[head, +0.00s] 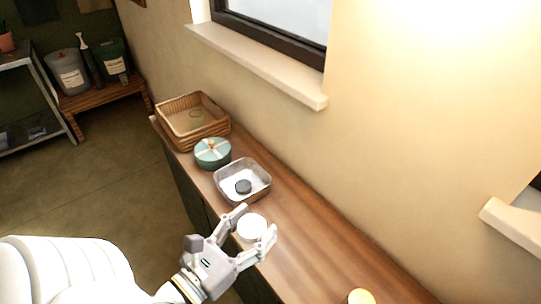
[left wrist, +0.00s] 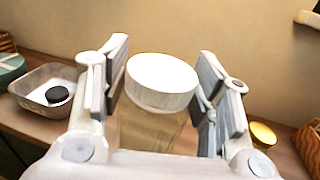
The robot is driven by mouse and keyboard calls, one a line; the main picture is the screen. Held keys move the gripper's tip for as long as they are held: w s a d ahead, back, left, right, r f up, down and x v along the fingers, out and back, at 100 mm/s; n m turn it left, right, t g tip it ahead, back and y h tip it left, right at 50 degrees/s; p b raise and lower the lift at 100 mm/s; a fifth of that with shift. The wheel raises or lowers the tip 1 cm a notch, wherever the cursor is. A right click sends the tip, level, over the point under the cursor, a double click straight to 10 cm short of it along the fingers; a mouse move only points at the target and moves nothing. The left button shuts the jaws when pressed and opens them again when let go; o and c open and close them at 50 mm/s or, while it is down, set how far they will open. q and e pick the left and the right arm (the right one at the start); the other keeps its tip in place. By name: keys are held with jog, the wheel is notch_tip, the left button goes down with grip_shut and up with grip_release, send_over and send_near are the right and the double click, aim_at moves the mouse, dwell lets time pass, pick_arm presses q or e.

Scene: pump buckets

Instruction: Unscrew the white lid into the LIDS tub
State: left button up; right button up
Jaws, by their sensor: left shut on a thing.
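The white lid (head: 251,226) is round with a ribbed side. It sits between the fingers of my left gripper (head: 256,223), which is shut on it. In the left wrist view the lid (left wrist: 162,80) is between the two finger pads of the gripper (left wrist: 163,88), above what looks like a clear jar (left wrist: 150,132). Whether the lid is still seated on the jar is hard to tell. A grey metal tub (head: 260,193) with a dark round lid (head: 243,186) in it stands just beyond the gripper; no LIDS label is readable. My right gripper is not in view.
A teal round box (head: 212,152) and a wicker basket (head: 186,108) stand beyond the tub on the wooden counter (head: 310,240). A yellow lid (head: 360,297) is nearer, at the right. The counter between is clear. The wall and window sill (head: 260,66) run along its right side.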

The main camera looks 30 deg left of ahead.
pick_arm(q)
jog(key=shift+f, duration=0.1)
jog(key=w+d+f+n+y+b, duration=0.1)
jog(key=w+d+f+y+b, duration=0.1)
jog(key=w+d+f+b, duration=0.2)
jog(key=shift+w+f+b, duration=0.5)
jog(key=shift+f+b, duration=0.3)
jog(key=shift+f, duration=0.85)
